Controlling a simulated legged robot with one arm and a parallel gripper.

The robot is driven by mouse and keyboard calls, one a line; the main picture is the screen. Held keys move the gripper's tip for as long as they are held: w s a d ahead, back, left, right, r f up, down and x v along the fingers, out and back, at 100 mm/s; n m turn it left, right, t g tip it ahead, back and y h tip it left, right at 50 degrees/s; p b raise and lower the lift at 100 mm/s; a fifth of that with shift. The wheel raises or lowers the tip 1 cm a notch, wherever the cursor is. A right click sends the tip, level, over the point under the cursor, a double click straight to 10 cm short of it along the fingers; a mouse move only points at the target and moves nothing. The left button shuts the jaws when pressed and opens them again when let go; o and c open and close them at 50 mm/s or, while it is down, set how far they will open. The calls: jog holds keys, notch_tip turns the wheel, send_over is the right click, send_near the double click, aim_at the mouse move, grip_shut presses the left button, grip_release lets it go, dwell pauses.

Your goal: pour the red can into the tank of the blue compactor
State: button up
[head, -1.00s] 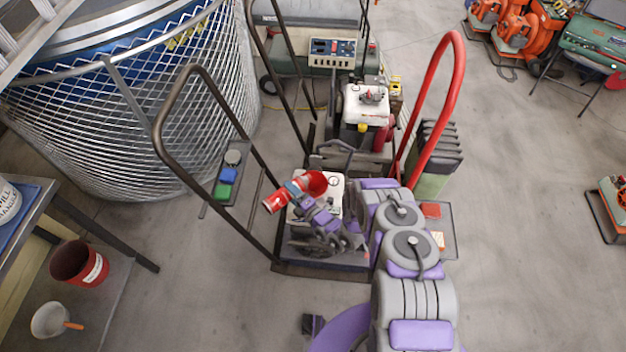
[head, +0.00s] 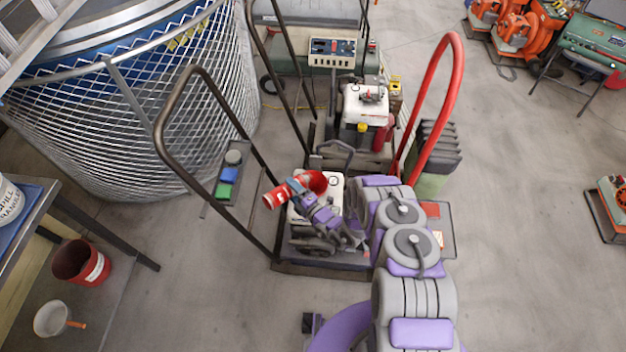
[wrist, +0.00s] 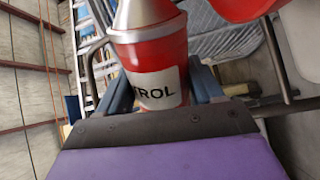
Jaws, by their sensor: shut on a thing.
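The red can (head: 274,199) is held on its side or strongly tilted, left of the white tank top (head: 332,194) of the near compactor (head: 318,248). In the wrist view the can (wrist: 160,62) shows a silver cone top and a pale label ending in "TROL". My gripper (head: 293,188) is shut around the can's body; its blue-grey fingers show on both sides in the wrist view. A red funnel-like rim (head: 314,181) is just right of my gripper, over the tank top. My gripper and arm hide part of the compactor, and no blue on it is clear.
A dark bent handle (head: 160,130) rises from the near compactor. Another machine with a white tank (head: 366,103) stands behind it, and a red handle (head: 440,90) at right. A mesh-caged drum (head: 150,130) is at left. Open floor (head: 540,220) lies to the right.

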aim_at(302, 179)
jog(key=shift+f, duration=0.15)
dwell(0.4)
jog(key=shift+w+d+m, duration=0.3)
jog(key=shift+w+m, duration=0.05)
jog(key=shift+m, duration=0.45)
dwell(2.2)
jog(key=shift+w+d+r+m+p, duration=0.25)
jog(key=shift+r+m, duration=0.4)
jog(key=shift+m, duration=0.05)
jog(key=shift+w+d+r+m+p, duration=0.2)
jog(key=shift+r+m, duration=0.45)
jog(key=shift+m, duration=0.05)
dwell(0.6)
jog(key=shift+w+d+r, duration=0.1)
jog(key=shift+r, duration=0.1)
jog(key=shift+d+r+m, duration=0.1)
jog(key=shift+m, duration=0.3)
jog(key=shift+w+d+r+m+b, duration=0.25)
jog(key=shift+w+d+r+m, duration=0.2)
jog(key=shift+m, duration=0.35)
jog(key=shift+w+d+r+m+b, duration=0.3)
jog(key=shift+w+r+m, duration=0.15)
jog(key=shift+m, duration=0.35)
